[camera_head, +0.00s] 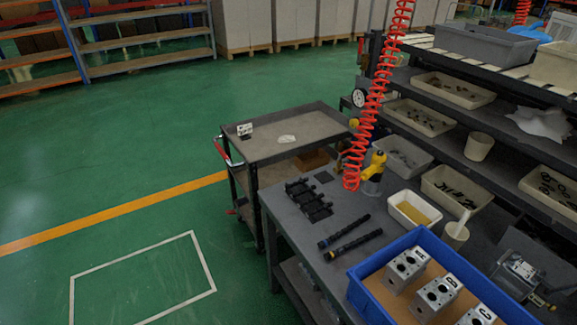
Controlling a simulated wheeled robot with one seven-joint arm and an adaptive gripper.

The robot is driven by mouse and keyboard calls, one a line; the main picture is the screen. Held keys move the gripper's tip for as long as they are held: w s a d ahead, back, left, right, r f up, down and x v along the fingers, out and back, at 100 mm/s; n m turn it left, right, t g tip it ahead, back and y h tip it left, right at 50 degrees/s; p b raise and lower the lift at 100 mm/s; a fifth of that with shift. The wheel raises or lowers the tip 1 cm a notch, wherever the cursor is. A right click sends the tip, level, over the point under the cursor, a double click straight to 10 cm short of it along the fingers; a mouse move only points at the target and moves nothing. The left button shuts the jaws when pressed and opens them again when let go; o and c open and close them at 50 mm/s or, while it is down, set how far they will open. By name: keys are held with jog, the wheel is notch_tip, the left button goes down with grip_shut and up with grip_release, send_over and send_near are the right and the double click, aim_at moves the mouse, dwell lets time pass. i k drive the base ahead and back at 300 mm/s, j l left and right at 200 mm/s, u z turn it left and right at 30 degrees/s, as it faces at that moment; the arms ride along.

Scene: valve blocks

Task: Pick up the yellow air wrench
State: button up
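A yellow air wrench (374,167) is on the grey workbench (290,228), near its back edge, at the lower end of a hanging red coiled hose (372,95). The hose hangs in front of and beside the wrench, and I cannot tell whether the two are joined. The wrench appears upright, with its yellow part on top and a darker part below. My gripper is not in view.
Black parts (310,201) and two dark rods (350,235) lie on the bench. A blue bin (362,298) with metal valve blocks (404,268) stands at the front right. A cart (298,128) and shelves (520,165) flank the bench. Green floor is clear at left.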

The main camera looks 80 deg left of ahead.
aim_at(369, 180)
jog(key=u, duration=2.2)
jog(key=i+j+u, duration=0.15)
jog(key=i+j, duration=0.3)
jog(key=i+j+z, duration=0.15)
jog(key=j, duration=0.25)
jog(key=i+j, duration=0.35)
jog(key=i+j+z, duration=0.1)
jog(key=i+j, duration=0.45)
jog(key=j, duration=0.2)
jog(key=i+j+z, duration=0.15)
jog(key=j, duration=0.25)
jog(key=i+j, duration=0.35)
jog(key=j+z, duration=0.05)
jog(key=j, duration=0.05)
